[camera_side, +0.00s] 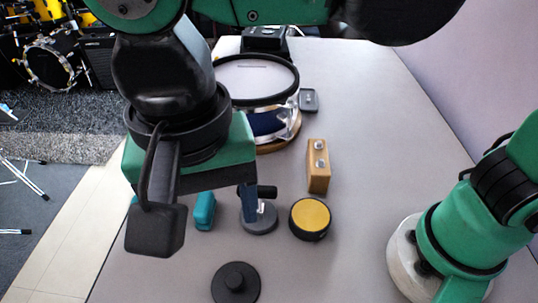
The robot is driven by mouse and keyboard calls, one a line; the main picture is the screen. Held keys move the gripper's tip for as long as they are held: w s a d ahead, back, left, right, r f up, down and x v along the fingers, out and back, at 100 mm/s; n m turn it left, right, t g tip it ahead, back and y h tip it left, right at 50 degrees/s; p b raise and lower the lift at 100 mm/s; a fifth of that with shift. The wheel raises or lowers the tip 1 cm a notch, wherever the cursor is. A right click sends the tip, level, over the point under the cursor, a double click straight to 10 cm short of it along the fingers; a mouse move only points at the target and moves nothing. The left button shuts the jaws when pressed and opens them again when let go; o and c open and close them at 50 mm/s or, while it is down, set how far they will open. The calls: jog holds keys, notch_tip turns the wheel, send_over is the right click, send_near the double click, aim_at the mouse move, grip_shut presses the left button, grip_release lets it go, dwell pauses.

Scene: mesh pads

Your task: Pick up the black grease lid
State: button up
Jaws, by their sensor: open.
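The black grease lid (235,286), a flat black disc with a raised round knob, lies on the table at the bottom of the side view. It is fully uncovered. My gripper (203,223) hangs above the table, up and to the left of the lid in the picture. Its jaws are apart with nothing between them that I can make out as held. A round black tin (310,219) with a yellow top stands right of the gripper.
A teal object (204,211) and a grey round base (259,219) sit behind the gripper. A wooden block (318,166) with metal knobs, a drum (257,79) and a small grey box (309,100) stand further back. The table right of the lid is clear.

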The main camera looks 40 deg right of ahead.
aim_at(234, 278)
jog(key=f, duration=1.7)
jog(key=shift+w+d+f, duration=0.15)
jog(key=shift+d+f, duration=0.1)
jog(key=shift+f, duration=0.05)
grip_shut()
